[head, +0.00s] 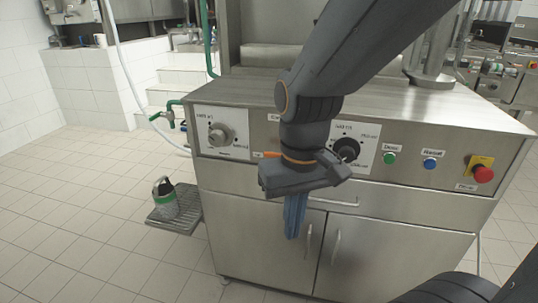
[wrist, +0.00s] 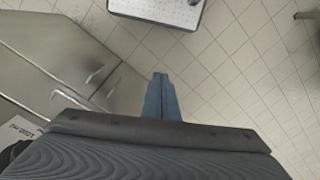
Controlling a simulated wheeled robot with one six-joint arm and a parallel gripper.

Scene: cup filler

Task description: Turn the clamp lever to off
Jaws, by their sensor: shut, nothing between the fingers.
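The clamp lever is not clearly visible. My arm covers the middle of the front panel in the head view, where a partly hidden label (head: 274,117) shows. A small orange piece (head: 264,154) pokes out left of my wrist; I cannot tell whether it belongs to the lever. My gripper (head: 294,232) points down in front of the cabinet, below the panel, with its blue fingers together and empty. The fingers also show closed in the wrist view (wrist: 160,78), above cabinet doors and floor. The lever's position cannot be read.
A grey dial (head: 221,135) is left of my arm; a black dial (head: 346,150) is to its right. Green (head: 389,158), blue (head: 430,163) and red (head: 483,174) buttons follow. Cabinet handles (head: 335,248) stick out below. A green-based container (head: 164,198) stands on a low grate (head: 184,225).

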